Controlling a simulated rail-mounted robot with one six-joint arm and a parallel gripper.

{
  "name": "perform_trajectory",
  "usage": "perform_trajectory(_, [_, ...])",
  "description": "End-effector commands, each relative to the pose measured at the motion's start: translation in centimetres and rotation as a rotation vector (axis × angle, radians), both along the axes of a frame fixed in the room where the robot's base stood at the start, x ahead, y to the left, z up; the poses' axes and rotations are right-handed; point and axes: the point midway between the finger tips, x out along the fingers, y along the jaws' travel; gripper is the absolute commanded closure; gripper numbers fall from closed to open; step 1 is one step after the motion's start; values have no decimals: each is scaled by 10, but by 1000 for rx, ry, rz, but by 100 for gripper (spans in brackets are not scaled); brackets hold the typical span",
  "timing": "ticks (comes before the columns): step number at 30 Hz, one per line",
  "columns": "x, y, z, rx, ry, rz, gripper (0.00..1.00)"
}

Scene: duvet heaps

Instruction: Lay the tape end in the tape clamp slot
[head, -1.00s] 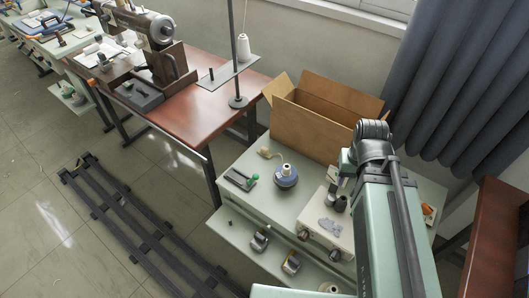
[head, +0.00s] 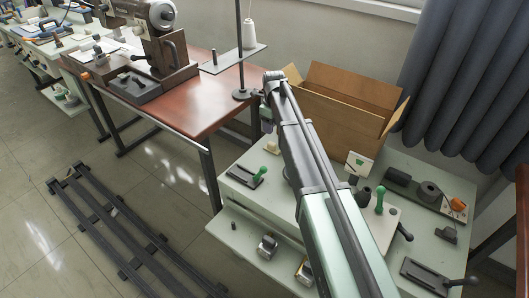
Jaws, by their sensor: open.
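A small cream tab (head: 271,149), which looks like the tape end, lies on the pale green bench top near its back left edge. A dark flat fixture with a green knob (head: 245,176), which looks like the tape clamp, sits in front and left of the tab, apart from it. Its slot is too small to make out. My gripper (head: 267,127) is at the end of the outstretched arm, above and just behind the tab. It is open, with nothing visible in it. The blue reel is hidden behind my arm.
An open cardboard box (head: 335,110) stands right behind the work area. A brown table (head: 185,100) with a sewing machine (head: 160,55) is at the left. Other fixtures, including a green-handled one (head: 380,203), stand on the bench at the right.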

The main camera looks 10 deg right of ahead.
Motion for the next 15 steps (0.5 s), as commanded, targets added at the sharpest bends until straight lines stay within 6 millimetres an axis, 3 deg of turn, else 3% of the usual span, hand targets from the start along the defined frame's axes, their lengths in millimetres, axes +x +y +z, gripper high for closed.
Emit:
perform_trajectory(1, [0,0,-16,0,0,1,47])
perform_trajectory(6, [0,0,-51,0,0,2,47])
perform_trajectory(12, [-1,1,-52,0,0,3,47])
perform_trajectory(15, [-1,1,-66,0,0,3,47])
